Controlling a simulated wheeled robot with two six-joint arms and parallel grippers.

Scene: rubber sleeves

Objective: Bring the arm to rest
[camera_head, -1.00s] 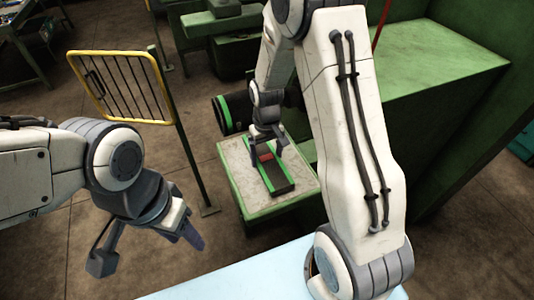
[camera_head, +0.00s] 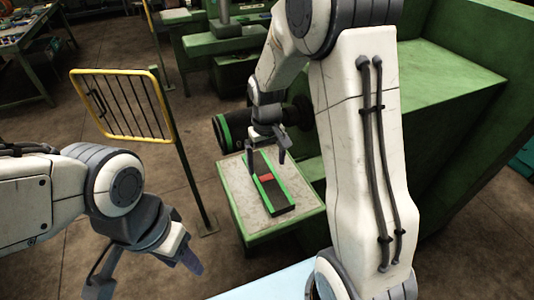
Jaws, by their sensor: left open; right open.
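My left gripper (camera_head: 145,272) is open and empty at the lower left, above the floor, with part of it cut off by the bottom edge. My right gripper (camera_head: 265,158) is open and stands over the far end of a small stand. Below its fingers lies a dark tray with green side rails (camera_head: 280,201). A small red piece (camera_head: 267,178) sits in the tray, with a gap between it and the fingers. My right arm hides part of the scene on the right.
The stand (camera_head: 240,210) has a worn light top and green sides. A yellow-framed barrier (camera_head: 120,72) on a green post stands at the left. A large green machine (camera_head: 445,85) fills the right. A pale blue surface (camera_head: 270,287) is at the bottom. Open floor lies between.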

